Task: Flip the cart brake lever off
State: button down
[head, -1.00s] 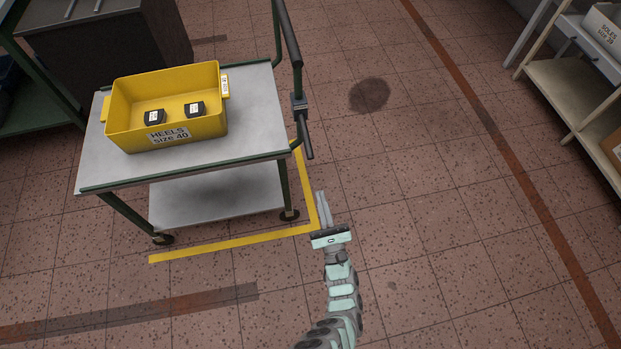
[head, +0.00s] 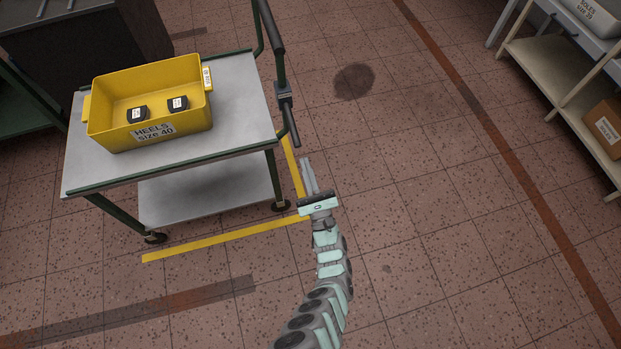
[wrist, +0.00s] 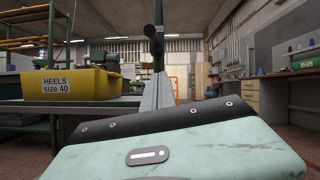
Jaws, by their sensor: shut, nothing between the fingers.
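The cart (head: 165,167) has a grey top with green edges and a lower shelf. Its black brake lever (head: 290,121) hangs down from a bracket on the right-hand handle post. My gripper (head: 306,161) is shut and empty, just below and right of the lever's lower end in the head view, apparently apart from it. In the wrist view my gripper (wrist: 159,78) points forward, with the dark lever (wrist: 154,42) straight ahead above its fingertips. The fingers partly overlap the post there, so the exact gap cannot be told.
A yellow bin (head: 150,107) labelled HEELS size 40 stands on the cart with two black blocks inside. A yellow floor line (head: 222,240) runs round the cart's corner. A shelf (head: 560,85) with boxes stands at the far right. The floor between is clear.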

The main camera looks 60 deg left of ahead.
aim_at(292, 125)
notch_tip(292, 125, up, 6)
jog(key=a+p, duration=0.2)
jog(key=p, duration=0.2)
jog(key=shift+s+a+f, duration=0.15)
jog(key=shift+s+a, duration=0.05)
jog(key=shift+a, duration=0.2)
jog(key=shift+d+p, duration=0.1)
jog(key=shift+p, duration=0.25)
